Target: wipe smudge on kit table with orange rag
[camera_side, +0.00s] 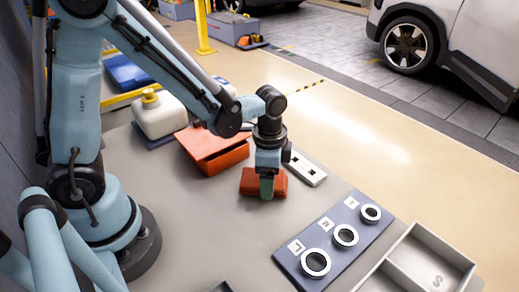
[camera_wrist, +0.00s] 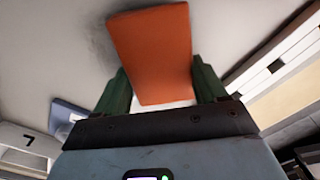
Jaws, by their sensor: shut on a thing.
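An orange rag, folded into a block, is between the fingers of my gripper (camera_side: 267,188), low over the grey kit table (camera_side: 225,235). The rag (camera_side: 249,182) shows on both sides of the fingers in the side view. In the wrist view the rag (camera_wrist: 152,50) sticks out beyond the two green fingers of my gripper (camera_wrist: 163,88), which are shut on it. It looks down at or very near the table top; I cannot tell if it touches. A faint dark patch (camera_wrist: 97,42) beside the rag in the wrist view may be the smudge or a shadow.
An open red-orange box (camera_side: 212,150) stands just behind the rag, and a white jug (camera_side: 160,115) with a yellow cap behind that. A white strip (camera_side: 306,168) lies to the right. A blue panel (camera_side: 325,262) with three rings and a grey divided tray (camera_side: 425,262) are at front right.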

